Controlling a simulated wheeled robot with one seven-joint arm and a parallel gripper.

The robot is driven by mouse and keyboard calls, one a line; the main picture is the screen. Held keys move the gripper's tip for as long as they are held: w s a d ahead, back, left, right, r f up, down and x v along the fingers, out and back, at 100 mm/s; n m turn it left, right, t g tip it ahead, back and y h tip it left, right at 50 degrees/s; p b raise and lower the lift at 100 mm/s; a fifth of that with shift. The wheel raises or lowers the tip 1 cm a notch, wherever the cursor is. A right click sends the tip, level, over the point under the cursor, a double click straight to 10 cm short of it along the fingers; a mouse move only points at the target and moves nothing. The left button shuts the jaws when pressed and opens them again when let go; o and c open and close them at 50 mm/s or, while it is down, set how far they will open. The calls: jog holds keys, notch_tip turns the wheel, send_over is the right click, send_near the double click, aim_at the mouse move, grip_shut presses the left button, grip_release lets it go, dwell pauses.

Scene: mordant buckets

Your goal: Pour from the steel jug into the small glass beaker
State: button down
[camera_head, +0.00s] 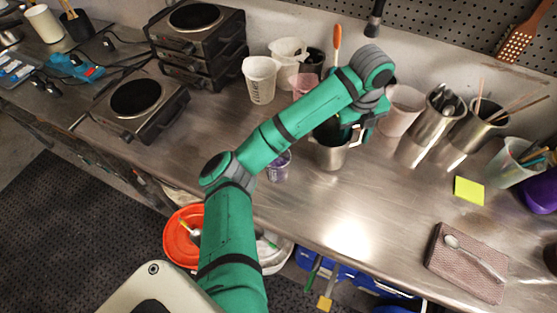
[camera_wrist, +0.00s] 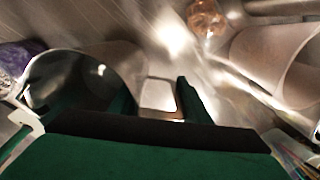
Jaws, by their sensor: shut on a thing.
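The steel jug (camera_head: 331,154) stands on the steel bench, apparently upright, and partly behind my forearm. My gripper (camera_head: 356,134) is at its right side, shut on its handle. In the wrist view, the jug's round open mouth (camera_wrist: 75,82) lies left of my gripper (camera_wrist: 158,98), with a pale piece between the fingers. A small clear vessel with a purple tint (camera_head: 278,166), apparently the small glass beaker, stands just left of the jug, partly hidden by my arm. Purple (camera_wrist: 18,56) also shows at the wrist view's left edge. The jug's contents are dark and hard to make out.
White and pink cups (camera_head: 260,80) stand behind my arm. A pale cup (camera_head: 402,108) and steel canisters with tools (camera_head: 440,112) stand to the right. A yellow note (camera_head: 469,190) and a spoon on a brown pad (camera_head: 472,262) lie nearer the front. The bench before the jug is clear.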

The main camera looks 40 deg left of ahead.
jog(key=shift+d+f+g+b, duration=0.2)
jog(key=shift+f+g+b, duration=0.1)
jog(key=shift+f+b, duration=0.05)
jog(key=shift+a+f+g+y+b, duration=0.25)
jog(key=shift+a+g+y+b, duration=0.05)
jog(key=shift+y+b, duration=0.1)
jog(key=shift+d+r, duration=0.15)
jog(key=shift+r, duration=1.35)
jog(key=shift+d+r, duration=0.1)
jog(key=shift+r, duration=1.35)
jog(key=shift+w, duration=0.1)
